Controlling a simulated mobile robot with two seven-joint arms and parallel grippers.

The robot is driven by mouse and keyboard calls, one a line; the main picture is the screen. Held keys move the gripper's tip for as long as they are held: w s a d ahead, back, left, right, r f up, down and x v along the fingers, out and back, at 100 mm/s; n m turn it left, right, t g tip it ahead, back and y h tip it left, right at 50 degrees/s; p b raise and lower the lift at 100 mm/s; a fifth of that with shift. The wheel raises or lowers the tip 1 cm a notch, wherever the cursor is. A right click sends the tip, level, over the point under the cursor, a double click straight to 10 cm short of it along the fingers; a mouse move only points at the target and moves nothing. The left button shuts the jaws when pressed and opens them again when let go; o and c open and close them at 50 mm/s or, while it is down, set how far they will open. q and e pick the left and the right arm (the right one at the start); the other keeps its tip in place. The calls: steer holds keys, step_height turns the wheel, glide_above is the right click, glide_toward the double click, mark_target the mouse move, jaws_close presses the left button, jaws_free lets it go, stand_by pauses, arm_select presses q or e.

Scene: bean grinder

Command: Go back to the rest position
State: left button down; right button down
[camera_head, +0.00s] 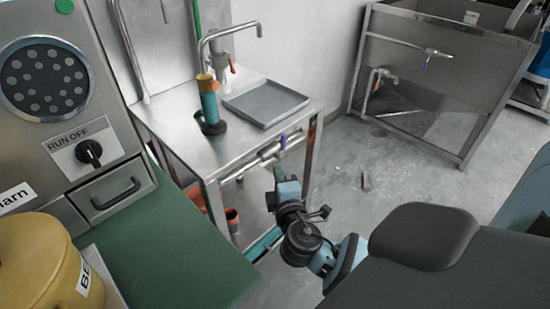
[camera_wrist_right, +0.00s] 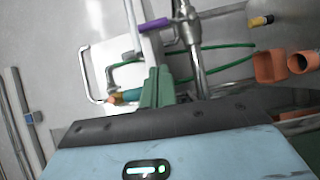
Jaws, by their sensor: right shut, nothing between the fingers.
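My right gripper (camera_head: 279,172) hangs in the free space in front of the steel table, in the lower middle of the head view. In the right wrist view its green fingers (camera_wrist_right: 155,88) are together with nothing between them. My left gripper is in neither view.
The steel table (camera_head: 175,130) holds a grey tray (camera_head: 265,103) and a green and orange tool (camera_head: 210,100). A control panel with a run/off knob (camera_head: 89,152), a green counter (camera_head: 165,235) and a yellow container (camera_head: 40,265) stand left. A steel sink (camera_head: 450,60) stands back right; open floor lies between.

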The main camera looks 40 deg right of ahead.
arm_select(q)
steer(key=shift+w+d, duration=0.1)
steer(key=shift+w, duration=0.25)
arm_select(e)
steer(key=shift+v, duration=2.25)
steer(key=shift+a+f, duration=0.1)
